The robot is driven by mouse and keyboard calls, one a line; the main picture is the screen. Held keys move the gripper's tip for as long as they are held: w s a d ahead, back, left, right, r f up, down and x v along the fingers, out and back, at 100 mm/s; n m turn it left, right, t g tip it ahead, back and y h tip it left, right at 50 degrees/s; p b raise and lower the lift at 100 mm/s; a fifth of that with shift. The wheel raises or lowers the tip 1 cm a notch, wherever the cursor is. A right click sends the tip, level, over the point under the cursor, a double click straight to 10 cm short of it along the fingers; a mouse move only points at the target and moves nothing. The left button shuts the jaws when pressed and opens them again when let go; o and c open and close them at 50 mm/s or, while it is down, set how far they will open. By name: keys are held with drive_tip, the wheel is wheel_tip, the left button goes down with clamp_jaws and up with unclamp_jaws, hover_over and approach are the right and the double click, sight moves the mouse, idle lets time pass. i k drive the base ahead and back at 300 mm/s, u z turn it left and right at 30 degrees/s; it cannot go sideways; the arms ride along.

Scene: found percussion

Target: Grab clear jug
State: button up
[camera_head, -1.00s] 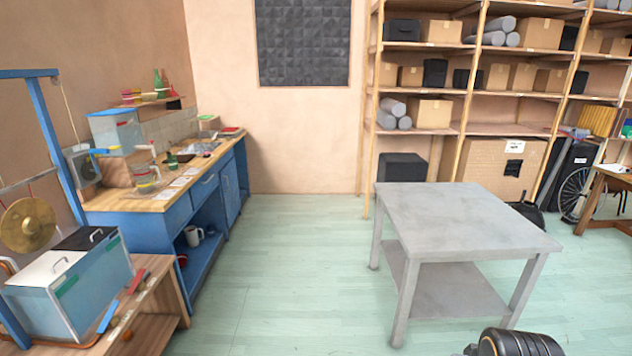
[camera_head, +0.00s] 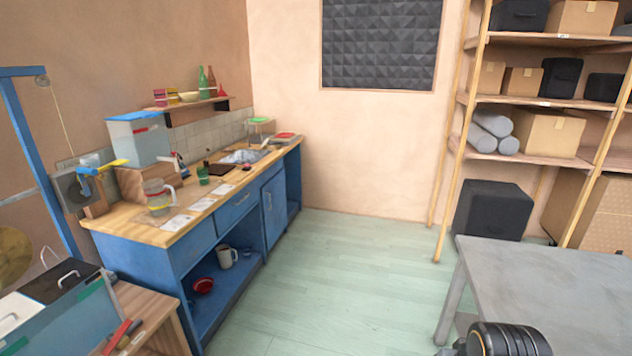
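The clear jug (camera_head: 158,198) stands upright on the near part of the wooden countertop, with its handle on the right side. Some colour shows at its base, too small to make out. My gripper is not in view. Only a black ribbed part of my own body shows at the bottom right, well away from the jug.
The blue counter (camera_head: 234,214) runs along the left wall. White sheets (camera_head: 178,222) lie beside the jug, and a green cup (camera_head: 203,175) stands behind. A grey table (camera_head: 540,290) is at the right. The green floor (camera_head: 340,270) between is clear.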

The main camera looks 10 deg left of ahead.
sight(155, 190)
drive_tip(key=u, duration=0.4)
drive_tip(key=i, duration=1.95)
drive_tip(key=u, duration=1.5)
drive_tip(key=i, duration=1.05)
drive_tip(key=u, duration=1.35)
drive_tip(key=i, duration=0.4)
drive_tip(key=u, duration=0.35)
